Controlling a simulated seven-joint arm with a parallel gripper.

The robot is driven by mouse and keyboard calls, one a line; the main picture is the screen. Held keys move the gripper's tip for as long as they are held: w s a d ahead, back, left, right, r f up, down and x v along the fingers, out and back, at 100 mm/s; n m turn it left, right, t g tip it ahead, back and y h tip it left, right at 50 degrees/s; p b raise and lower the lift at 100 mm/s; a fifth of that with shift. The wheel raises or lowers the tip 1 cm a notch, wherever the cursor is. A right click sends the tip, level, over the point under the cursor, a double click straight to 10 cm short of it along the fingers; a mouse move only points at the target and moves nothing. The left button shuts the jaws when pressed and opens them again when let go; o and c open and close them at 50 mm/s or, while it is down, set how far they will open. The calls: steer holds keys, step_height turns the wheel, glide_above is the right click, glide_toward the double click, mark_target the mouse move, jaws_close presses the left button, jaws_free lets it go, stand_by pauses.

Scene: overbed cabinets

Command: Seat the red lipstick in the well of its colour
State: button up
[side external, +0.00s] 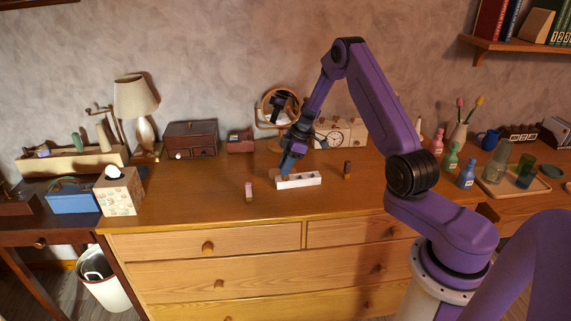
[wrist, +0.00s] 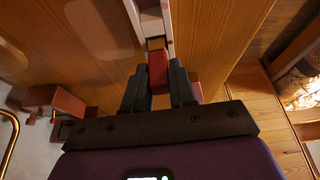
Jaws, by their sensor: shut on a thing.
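My gripper (side external: 287,168) is low over the left end of the white holder (side external: 305,180) on the dresser top. In the wrist view my gripper (wrist: 160,88) is shut on the red lipstick (wrist: 158,70), which sits between the two dark fingers. The near end of the white holder (wrist: 167,30) lies just beyond it, with a tan patch between them. I cannot tell whether the lipstick touches the holder or is in a well. The wells and their colours are mostly hidden or too small to read.
A pink lipstick (side external: 249,191) stands left of the holder and a dark brown one (side external: 347,170) stands right of it. The dresser front is clear.

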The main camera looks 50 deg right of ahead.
steer(key=shift+f, duration=1)
steer(key=o, duration=0.9)
steer(key=shift+r, duration=0.1)
steer(key=v, duration=1.7)
steer(key=shift+s+d, duration=0.1)
steer(key=shift+s, duration=0.05)
